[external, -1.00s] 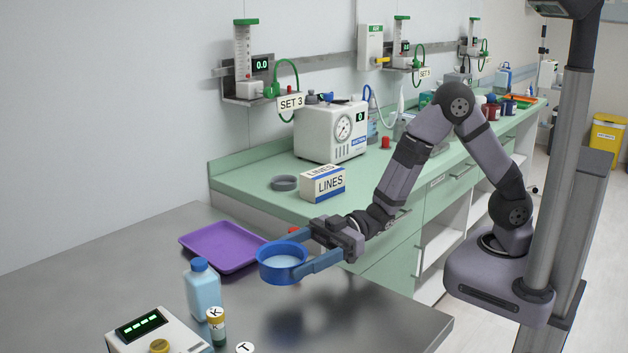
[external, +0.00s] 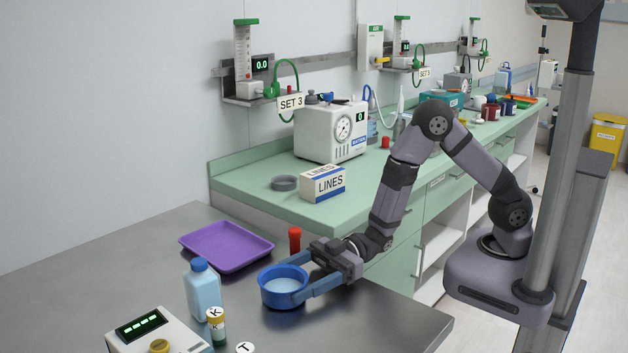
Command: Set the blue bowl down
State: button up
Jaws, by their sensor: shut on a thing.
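The blue bowl (external: 283,290) is upright, with pale contents showing inside. It is over the steel table (external: 370,320), low down, at or very near the surface; I cannot tell for sure whether its base touches. My gripper (external: 297,277) is shut on the bowl, with one blue finger along its far side and the other along its near right side.
A purple tray (external: 227,248) lies behind and left of the bowl. A red-capped tube (external: 294,240) stands just behind the gripper. A light blue bottle (external: 204,291), a small vial (external: 216,326) and a display box (external: 150,335) stand at left. The table's right front is clear.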

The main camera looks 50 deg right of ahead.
jog(key=shift+f, duration=0.15)
jog(key=o, duration=1.2)
jog(key=shift+d+r, duration=0.1)
jog(key=shift+r, duration=0.1)
jog(key=b+v, duration=0.1)
jog(key=v, duration=1)
jog(key=shift+d, duration=0.4)
